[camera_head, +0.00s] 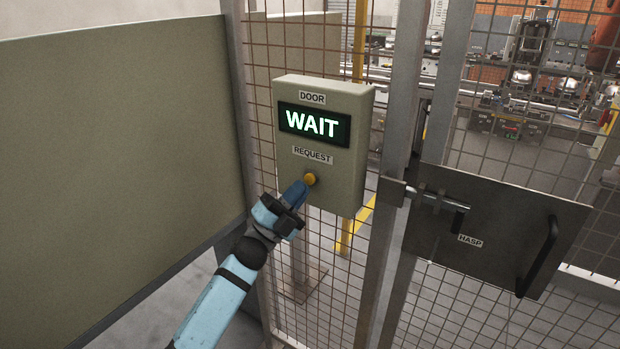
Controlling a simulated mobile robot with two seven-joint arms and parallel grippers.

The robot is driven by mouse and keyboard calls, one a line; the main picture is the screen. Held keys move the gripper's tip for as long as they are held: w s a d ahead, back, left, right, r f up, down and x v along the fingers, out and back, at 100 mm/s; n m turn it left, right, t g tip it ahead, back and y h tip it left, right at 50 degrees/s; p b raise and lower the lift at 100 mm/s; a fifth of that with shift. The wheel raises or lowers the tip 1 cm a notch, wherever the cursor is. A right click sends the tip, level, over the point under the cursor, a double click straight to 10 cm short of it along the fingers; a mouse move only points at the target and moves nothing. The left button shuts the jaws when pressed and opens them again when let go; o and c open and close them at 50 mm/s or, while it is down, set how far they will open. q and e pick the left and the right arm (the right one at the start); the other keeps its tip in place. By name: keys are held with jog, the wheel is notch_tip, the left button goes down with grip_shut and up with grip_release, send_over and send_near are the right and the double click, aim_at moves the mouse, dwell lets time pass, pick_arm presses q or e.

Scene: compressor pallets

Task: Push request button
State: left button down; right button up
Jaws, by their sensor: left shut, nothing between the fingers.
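The orange request button (311,179) sits low on a beige door box (345,165), under the label REQUEST. The box's display (314,123) is lit and reads WAIT in pale green letters. My left gripper (303,187) is shut and empty, with its blue fingertips at the lower left of the button. The tips look to touch the button or be very close to it; I cannot tell whether it is pressed in. My right gripper is not in view.
The box is mounted on a wire mesh fence beside a metal post (390,190). To the right is a mesh door with a dark plate marked HASP (495,232), a bolt (440,203) and a black handle (538,258). A beige panel (110,150) stands at left. Machinery (535,60) is behind the fence.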

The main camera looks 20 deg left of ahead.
pick_arm(q)
jog(key=s, duration=0.4)
jog(key=s+p, duration=0.1)
jog(key=s, duration=0.1)
jog(key=shift+a, duration=0.4)
dwell(0.5)
